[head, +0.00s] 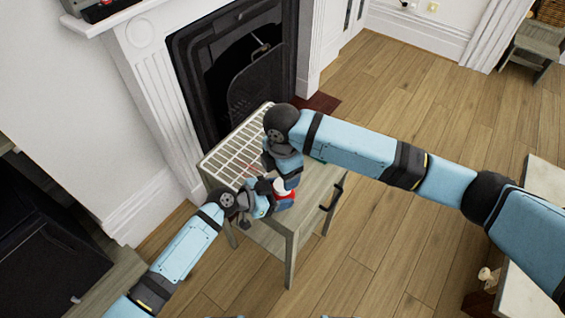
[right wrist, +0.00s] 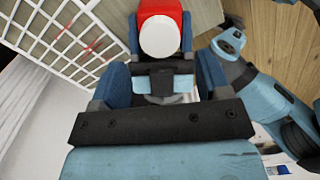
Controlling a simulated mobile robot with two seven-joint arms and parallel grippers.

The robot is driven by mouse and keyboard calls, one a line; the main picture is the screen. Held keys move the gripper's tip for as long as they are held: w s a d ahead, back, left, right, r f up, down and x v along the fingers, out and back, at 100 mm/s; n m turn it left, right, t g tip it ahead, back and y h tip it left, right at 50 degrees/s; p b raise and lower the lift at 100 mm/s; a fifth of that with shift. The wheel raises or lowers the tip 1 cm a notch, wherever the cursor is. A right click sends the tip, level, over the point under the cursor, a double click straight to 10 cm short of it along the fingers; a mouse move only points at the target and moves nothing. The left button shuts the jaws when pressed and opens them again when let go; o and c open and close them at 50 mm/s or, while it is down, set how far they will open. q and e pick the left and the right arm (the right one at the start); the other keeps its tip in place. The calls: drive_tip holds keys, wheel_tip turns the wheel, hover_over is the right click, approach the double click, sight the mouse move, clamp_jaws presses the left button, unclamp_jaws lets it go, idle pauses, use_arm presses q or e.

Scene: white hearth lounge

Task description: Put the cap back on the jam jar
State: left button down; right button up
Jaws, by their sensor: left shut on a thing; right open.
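The jam jar (head: 287,195) shows as a red body at the near part of a small wooden table. The white round cap (right wrist: 160,36) shows at its top in the right wrist view; I cannot tell whether it is seated. My left gripper (head: 268,201) is at the jar's side, shut on it; its fingertips are mostly hidden. My right gripper (head: 286,180) comes down over the jar from above. Its two open blue fingers stand either side of the cap in the right wrist view (right wrist: 160,48).
A white wire rack (head: 233,147) covers the table's far left part. The wooden table (head: 314,190) has a dark handle on its right side. The black fireplace (head: 225,60) stands just behind. Open wooden floor (head: 420,230) lies to the right.

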drive_tip(key=shift+f, duration=2.45)
drive_tip(key=c, duration=0.9)
drive_tip(key=m, duration=0.3)
drive_tip(key=shift+m, duration=0.3)
drive_tip(key=shift+c, duration=0.2)
drive_tip(key=o, duration=1)
drive_tip(key=shift+r, duration=0.15)
drive_tip(key=shift+r, duration=2.15)
drive_tip(key=shift+c, duration=0.3)
